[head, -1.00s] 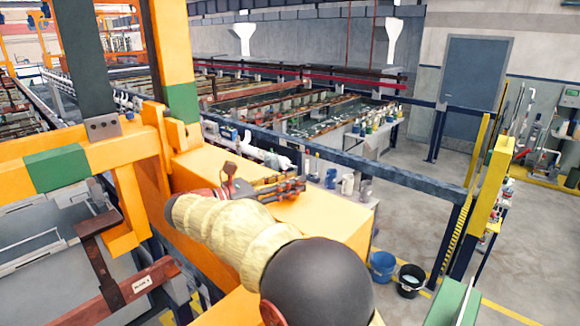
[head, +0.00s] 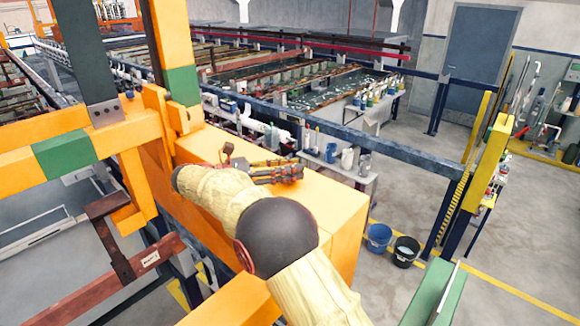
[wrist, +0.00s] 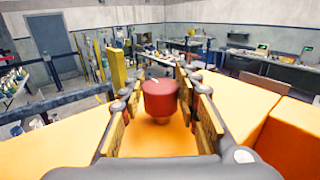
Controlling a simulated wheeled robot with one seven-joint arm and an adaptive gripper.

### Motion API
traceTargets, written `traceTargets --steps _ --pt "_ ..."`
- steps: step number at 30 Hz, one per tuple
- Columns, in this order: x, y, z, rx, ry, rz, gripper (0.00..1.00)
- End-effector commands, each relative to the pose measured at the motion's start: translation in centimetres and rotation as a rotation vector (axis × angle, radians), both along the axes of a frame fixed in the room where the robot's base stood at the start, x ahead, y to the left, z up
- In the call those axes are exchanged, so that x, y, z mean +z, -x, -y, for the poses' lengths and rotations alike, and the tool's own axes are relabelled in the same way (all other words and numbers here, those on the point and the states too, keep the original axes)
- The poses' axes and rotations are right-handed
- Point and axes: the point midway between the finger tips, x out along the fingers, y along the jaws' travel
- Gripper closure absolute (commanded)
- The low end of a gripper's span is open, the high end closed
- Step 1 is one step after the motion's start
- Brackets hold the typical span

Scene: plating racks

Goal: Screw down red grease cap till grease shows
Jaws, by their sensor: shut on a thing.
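The red grease cap (wrist: 160,97) is a round red knob with a small white mark on top. It stands above an orange surface in the wrist view, between the two fingers of my gripper (wrist: 161,95). My gripper is shut on the cap. In the head view my gripper (head: 277,172) lies low over the top of an orange beam (head: 325,205), beyond my cream-sleeved arm. No grease can be made out in either view.
An orange and green upright post (head: 172,60) stands close on the left of my arm. A blue rail (head: 350,135) runs behind the beam.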

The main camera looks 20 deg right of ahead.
Motion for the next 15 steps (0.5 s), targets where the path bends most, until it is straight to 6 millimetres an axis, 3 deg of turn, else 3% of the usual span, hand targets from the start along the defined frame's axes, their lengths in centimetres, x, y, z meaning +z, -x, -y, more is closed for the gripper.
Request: traceTargets --steps 3,4,15 --pt "0.16 -0.03 0.03 0.001 0.000 0.004 0.94" --pt "0.16 -0.03 0.03 0.001 0.000 0.004 0.68" --pt "0.08 -0.01 0.02 0.001 0.000 0.001 0.49"
